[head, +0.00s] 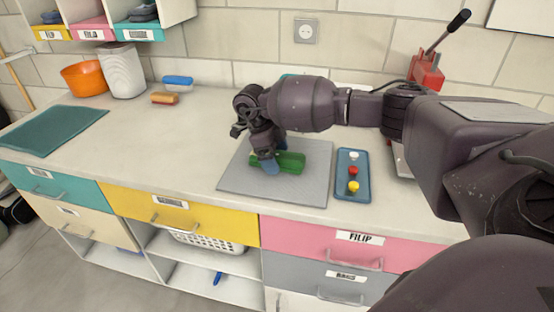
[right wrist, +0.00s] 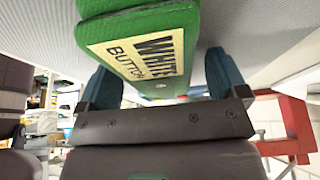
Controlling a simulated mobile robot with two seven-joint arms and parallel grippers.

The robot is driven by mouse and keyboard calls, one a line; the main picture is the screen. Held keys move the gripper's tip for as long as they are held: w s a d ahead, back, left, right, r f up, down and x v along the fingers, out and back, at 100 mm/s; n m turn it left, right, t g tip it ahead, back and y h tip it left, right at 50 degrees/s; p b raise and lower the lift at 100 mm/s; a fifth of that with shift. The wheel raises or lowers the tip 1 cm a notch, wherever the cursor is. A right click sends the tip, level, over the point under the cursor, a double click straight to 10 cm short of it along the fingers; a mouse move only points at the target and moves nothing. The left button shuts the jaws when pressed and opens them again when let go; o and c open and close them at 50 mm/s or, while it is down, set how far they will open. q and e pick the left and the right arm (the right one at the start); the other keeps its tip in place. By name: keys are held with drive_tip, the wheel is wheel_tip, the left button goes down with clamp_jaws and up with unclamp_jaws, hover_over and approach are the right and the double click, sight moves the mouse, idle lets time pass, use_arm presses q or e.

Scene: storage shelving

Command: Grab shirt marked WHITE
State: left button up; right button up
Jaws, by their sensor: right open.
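A folded green shirt (head: 292,162) lies on a grey mat (head: 315,185) on the counter. In the right wrist view the shirt (right wrist: 135,20) carries a pale label (right wrist: 140,58) reading WHITE BUTTON. The gripper hides part of the shirt in the head view. My left gripper is not in view.
A red press (head: 426,72) stands behind my right arm. Drawers line the counter front. An orange bowl (head: 84,78) is at the back left; the left counter is mostly free.

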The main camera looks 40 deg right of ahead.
drive_tip(key=c, duration=1)
drive_tip(key=shift+r, duration=0.1)
drive_tip(key=shift+c, duration=0.2)
